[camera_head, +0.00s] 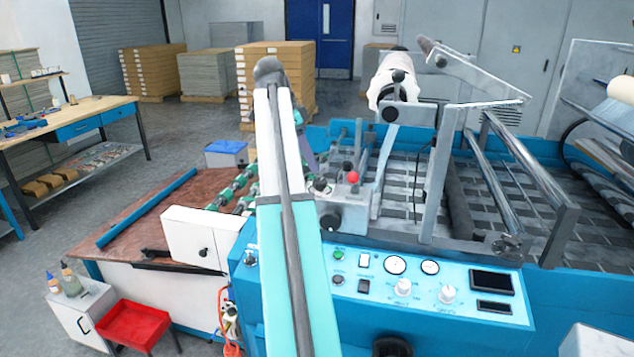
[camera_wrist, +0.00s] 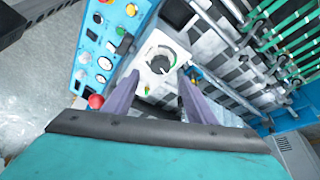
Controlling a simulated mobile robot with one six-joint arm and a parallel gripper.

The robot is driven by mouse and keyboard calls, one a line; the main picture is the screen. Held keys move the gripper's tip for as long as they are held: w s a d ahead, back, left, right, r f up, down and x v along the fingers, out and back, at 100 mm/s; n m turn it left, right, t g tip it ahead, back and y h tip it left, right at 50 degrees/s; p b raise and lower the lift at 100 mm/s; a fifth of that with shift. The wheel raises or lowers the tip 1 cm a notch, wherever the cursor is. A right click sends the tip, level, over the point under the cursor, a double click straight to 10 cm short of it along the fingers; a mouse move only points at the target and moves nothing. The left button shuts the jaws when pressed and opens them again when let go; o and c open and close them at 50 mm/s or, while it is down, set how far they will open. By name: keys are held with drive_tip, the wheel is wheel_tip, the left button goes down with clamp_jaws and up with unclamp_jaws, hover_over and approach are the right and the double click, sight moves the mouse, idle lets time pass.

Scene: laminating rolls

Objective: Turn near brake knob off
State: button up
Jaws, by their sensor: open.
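A pale block in the wrist view carries a round dark knob (camera_wrist: 160,62) on a white ring, with a small green mark beside it. It appears to be the near brake knob, though no label is readable. My gripper (camera_wrist: 158,76) is open, its two purple-grey fingers apart on either side of the block in the picture. Nothing is held, and contact cannot be made out. In the head view my arm hides most of the gripper. A grey box with a dark knob (camera_head: 330,221) and a red button (camera_head: 352,178) shows just right of the arm.
The blue control panel (camera_head: 450,283) with dials and white knobs lies in front. Metal rollers (camera_head: 512,165) and a raised frame stand to the right. Green-ringed rollers (camera_head: 232,187) and a brown table (camera_head: 140,225) lie left.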

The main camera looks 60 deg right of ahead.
sight(320, 180)
drive_tip(key=shift+p+x, duration=0.35)
drive_tip(key=shift+x, duration=3.05)
drive_tip(key=shift+a, duration=0.1)
drive_tip(key=c, duration=1)
